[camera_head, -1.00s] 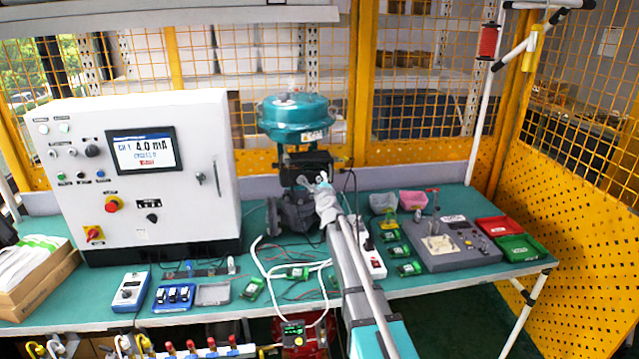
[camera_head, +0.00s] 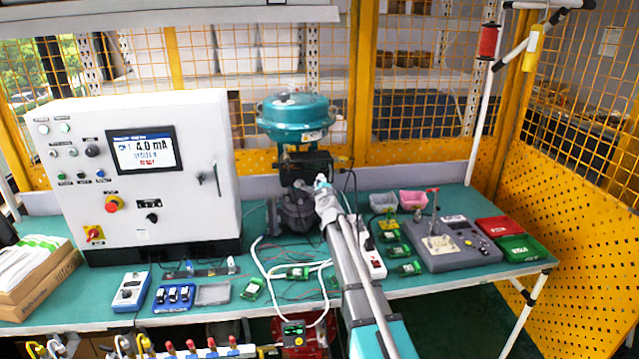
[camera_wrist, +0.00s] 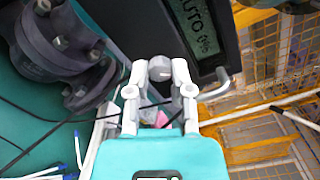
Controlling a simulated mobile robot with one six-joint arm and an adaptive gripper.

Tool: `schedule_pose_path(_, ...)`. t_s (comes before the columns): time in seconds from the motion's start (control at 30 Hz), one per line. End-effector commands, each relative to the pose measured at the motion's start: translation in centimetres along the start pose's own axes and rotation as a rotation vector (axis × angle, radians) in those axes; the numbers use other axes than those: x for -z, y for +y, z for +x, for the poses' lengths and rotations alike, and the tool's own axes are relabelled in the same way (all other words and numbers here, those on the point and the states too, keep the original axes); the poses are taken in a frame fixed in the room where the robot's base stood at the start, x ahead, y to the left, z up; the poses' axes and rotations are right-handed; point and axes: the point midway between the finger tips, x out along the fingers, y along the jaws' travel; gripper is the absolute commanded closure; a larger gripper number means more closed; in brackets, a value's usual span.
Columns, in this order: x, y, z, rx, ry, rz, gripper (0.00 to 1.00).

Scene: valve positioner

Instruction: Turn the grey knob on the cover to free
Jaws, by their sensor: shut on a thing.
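The grey knob (camera_wrist: 160,69) shows in the wrist view on the dark positioner cover (camera_wrist: 150,25). My gripper (camera_wrist: 160,82) is shut on the knob, one finger on each side of it. Beside it on the cover, a display (camera_wrist: 198,25) reads AUTO, with a small, blurred line after it. In the head view, the black positioner (camera_head: 304,166) sits below the teal actuator (camera_head: 295,118). My gripper (camera_head: 321,183) is at its lower right; the knob is too small and covered to make out there. I cannot read the knob's position marks.
The dark valve body (camera_wrist: 62,40) lies left of my gripper in the wrist view. A white control cabinet (camera_head: 190,150) stands at the left and reads 4.0 mA. A grey test fixture (camera_head: 470,250) and small trays are at the right. Cables (camera_head: 262,262) lie on the bench.

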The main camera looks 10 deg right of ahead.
Motion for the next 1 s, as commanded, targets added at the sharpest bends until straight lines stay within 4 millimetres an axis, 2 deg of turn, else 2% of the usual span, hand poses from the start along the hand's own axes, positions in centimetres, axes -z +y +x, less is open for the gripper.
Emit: schedule_pose_path(1.0,0.06,0.15,-0.01,-0.001,0.0,-0.931,1.0)
